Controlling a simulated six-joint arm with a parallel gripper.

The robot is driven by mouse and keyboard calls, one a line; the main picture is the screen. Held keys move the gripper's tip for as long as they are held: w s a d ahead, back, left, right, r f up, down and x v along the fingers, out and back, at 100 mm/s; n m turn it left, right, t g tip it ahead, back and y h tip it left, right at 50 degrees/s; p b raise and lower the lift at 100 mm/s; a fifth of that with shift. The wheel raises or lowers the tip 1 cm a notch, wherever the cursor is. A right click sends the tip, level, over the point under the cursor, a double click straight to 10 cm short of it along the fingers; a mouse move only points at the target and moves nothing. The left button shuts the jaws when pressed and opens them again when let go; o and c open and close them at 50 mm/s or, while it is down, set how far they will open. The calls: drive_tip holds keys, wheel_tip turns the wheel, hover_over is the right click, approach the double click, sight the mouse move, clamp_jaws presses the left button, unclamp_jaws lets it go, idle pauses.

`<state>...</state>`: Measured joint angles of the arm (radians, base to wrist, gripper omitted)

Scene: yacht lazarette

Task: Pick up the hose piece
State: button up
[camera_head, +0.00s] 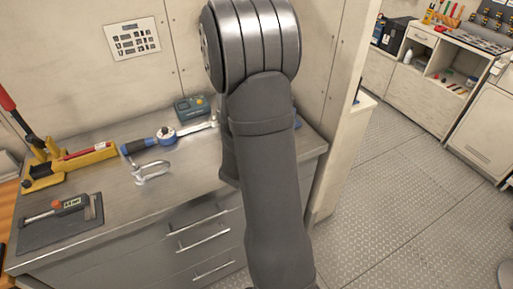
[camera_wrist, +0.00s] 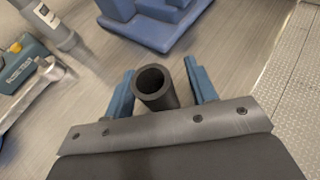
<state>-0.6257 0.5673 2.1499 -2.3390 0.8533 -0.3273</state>
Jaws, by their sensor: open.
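The hose piece (camera_wrist: 155,87) is a short dark grey tube with an open round end, seen in the wrist view. It stands between the two blue fingers of my gripper (camera_wrist: 160,92), with a visible gap on its right side and a narrower one on its left. My gripper is open around it. The lower part of the tube is hidden behind the gripper body. In the head view my own arm hides the gripper and the hose piece.
A blue block-like object (camera_wrist: 150,22) stands just beyond the hose piece. A metal tool (camera_wrist: 30,95) and a teal device (camera_wrist: 22,60) lie to the left. On the bench (camera_head: 190,185) are a shackle (camera_head: 152,172), a torque wrench (camera_head: 165,135) and a yellow tool (camera_head: 75,162).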

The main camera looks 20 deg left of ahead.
drive_tip(key=c, duration=1.1)
drive_tip(key=shift+o, duration=0.2)
